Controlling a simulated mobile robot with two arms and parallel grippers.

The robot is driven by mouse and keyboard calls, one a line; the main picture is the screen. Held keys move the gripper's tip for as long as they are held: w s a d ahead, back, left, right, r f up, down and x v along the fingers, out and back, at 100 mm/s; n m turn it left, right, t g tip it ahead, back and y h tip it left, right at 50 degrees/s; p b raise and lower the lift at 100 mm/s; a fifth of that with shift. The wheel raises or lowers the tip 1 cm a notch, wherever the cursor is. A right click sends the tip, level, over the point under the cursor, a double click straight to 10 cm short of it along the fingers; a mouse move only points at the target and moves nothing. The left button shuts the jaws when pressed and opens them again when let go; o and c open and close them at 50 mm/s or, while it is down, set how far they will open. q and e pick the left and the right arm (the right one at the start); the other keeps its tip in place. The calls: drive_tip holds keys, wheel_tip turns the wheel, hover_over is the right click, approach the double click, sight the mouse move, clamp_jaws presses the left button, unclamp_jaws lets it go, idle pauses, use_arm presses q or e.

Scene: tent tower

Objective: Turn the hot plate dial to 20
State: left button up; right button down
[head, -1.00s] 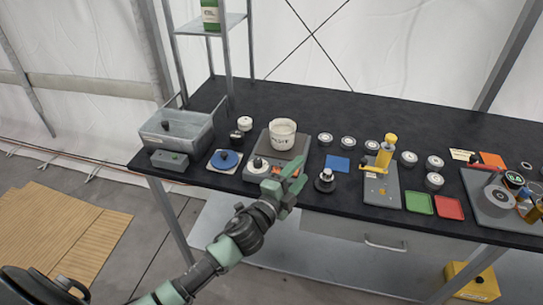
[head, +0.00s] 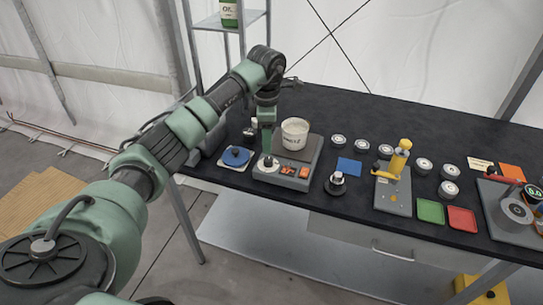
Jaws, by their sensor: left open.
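The grey hot plate (head: 312,158) stands near the front left of the black table. A white beaker or pot (head: 295,134) sits on its top plate. The white dial (head: 268,161) is at the left of its front panel, beside orange displays (head: 295,171). My left gripper (head: 267,148) points down right above the dial, with its green fingers close to it. It is open. I cannot tell whether the fingers touch the dial, and the number set is too small to read. My right gripper is not in view.
A blue knob on a white base (head: 235,157) stands just left of the hot plate. A small black-and-silver item (head: 337,184) and a blue square (head: 349,167) lie to its right. A yellow-handled press (head: 396,178) stands farther right. My arm partly hides a grey bin.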

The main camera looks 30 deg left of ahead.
sight(268, 159)
use_arm(q)
wheel_tip(268, 159, down, 8)
drive_tip(key=shift+w+r+p, duration=0.1)
drive_tip(key=shift+r+p, duration=0.1)
drive_tip(key=shift+p, duration=0.85)
drive_tip(key=c, duration=0.9)
clamp_jaws()
